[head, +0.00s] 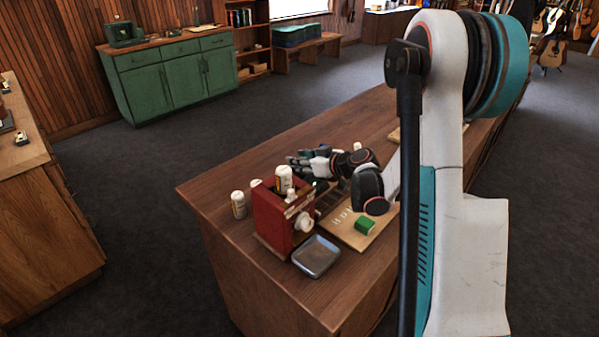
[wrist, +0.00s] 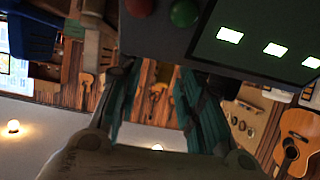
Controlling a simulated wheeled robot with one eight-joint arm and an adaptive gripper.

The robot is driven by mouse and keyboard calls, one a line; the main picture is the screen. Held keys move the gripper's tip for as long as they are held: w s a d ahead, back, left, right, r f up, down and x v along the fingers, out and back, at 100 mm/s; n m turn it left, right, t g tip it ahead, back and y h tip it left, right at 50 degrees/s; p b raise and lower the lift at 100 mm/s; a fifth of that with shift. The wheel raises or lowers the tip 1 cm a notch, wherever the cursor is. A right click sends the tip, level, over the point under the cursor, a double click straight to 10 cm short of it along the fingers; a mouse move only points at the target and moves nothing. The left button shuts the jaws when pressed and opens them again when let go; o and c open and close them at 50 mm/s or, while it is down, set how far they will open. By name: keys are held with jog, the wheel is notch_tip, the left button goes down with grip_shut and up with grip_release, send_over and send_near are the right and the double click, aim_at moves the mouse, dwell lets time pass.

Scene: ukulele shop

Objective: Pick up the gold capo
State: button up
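I cannot make out a gold capo in either view. My gripper (head: 308,164) is low over the wooden counter (head: 235,180), behind the red box, and the arm hides part of the counter there. In the wrist view my gripper (wrist: 157,78) has its two teal-dark fingers spread apart with a clear gap. Nothing shows held between them. A dark panel (wrist: 235,62) with lit white squares lies close beyond the fingertips, with a red ball shape (wrist: 138,7) and a green one (wrist: 185,12) at the top edge.
A red box (head: 277,216) with a white knob stands near the counter's front left. A green cabinet (head: 165,85) stands beyond open carpet.

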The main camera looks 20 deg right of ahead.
jog(key=shift+w+a+f, duration=0.1)
jog(key=shift+w+a, duration=0.05)
jog(key=shift+w, duration=0.05)
grip_shut()
